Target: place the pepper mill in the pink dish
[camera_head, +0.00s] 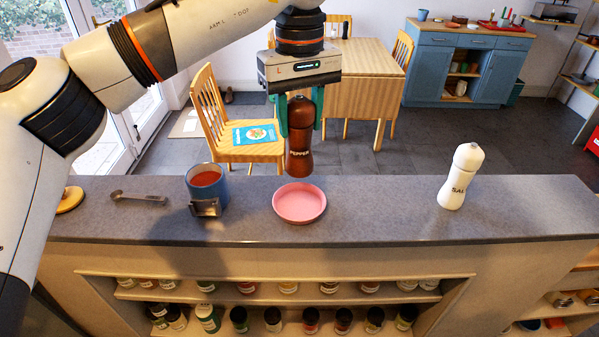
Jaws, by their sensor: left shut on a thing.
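The pepper mill (299,139) is dark brown wood with the word PEPPER on it. It hangs upright in my left gripper (301,112), whose green fingers are shut around its upper part. The pink dish (299,203) is round and shallow and lies empty on the grey counter. The mill's base shows just above the dish's far edge in the picture; the exact gap is hard to tell. My right gripper is not in view.
On the grey counter (380,222), a blue mug (207,186) with red contents stands left of the dish, a small metal item (205,208) in front of it. A measuring spoon (139,199) lies further left. A white salt mill (460,177) stands right. The counter between dish and salt mill is clear.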

